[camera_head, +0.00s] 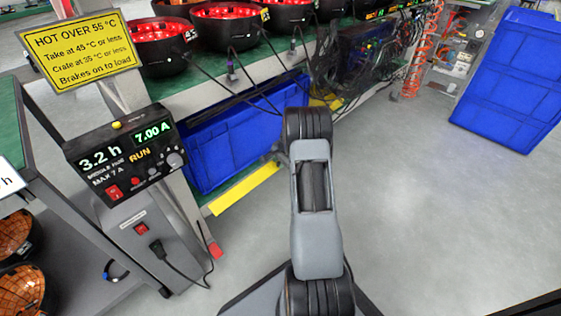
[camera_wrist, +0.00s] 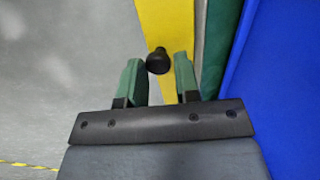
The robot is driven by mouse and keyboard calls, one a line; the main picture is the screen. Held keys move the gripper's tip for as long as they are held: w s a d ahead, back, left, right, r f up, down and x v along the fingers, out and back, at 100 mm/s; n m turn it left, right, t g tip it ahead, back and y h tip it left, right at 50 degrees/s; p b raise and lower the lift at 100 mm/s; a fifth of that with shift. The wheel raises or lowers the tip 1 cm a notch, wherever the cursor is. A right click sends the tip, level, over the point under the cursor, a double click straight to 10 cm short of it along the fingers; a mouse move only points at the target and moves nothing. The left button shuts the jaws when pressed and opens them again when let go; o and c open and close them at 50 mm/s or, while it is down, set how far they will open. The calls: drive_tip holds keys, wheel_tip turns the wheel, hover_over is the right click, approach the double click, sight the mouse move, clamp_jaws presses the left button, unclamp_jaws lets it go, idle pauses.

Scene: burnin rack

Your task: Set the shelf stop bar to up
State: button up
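The shelf stop bar (camera_wrist: 166,25) looks like a flat yellow bar with a round black knob (camera_wrist: 158,62) in the wrist view. A yellow bar (camera_head: 245,190), which looks like the same one, runs low along the front of the rack in the head view, below a blue crate. My gripper (camera_wrist: 158,68) has two green fingers, standing apart. In the head view my arm hides the gripper and the knob.
A blue crate (camera_head: 240,135) sits on the lower shelf behind the bar. A control box (camera_head: 125,160) reads 3.2 h, 7.00 A and RUN. A hot warning sign (camera_head: 80,50) hangs above it. Another blue crate (camera_head: 512,80) stands at right. The floor (camera_head: 430,200) at right is clear.

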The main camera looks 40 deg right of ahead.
drive_tip(key=shift+w+r, duration=0.1)
drive_tip(key=c, duration=0.4)
drive_tip(key=shift+w+r, duration=0.15)
drive_tip(key=shift+w, duration=0.05)
idle(0.7)
drive_tip(key=o, duration=0.7)
drive_tip(key=shift+a, duration=0.1)
drive_tip(key=shift+c, duration=0.2)
drive_tip(key=shift+o, duration=1.2)
drive_tip(key=shift+s, duration=0.2)
drive_tip(key=p+v, duration=0.5)
drive_tip(key=v, duration=0.8)
drive_tip(key=shift+r, duration=0.25)
drive_tip(key=shift+s, duration=0.1)
drive_tip(key=shift+c, duration=0.3)
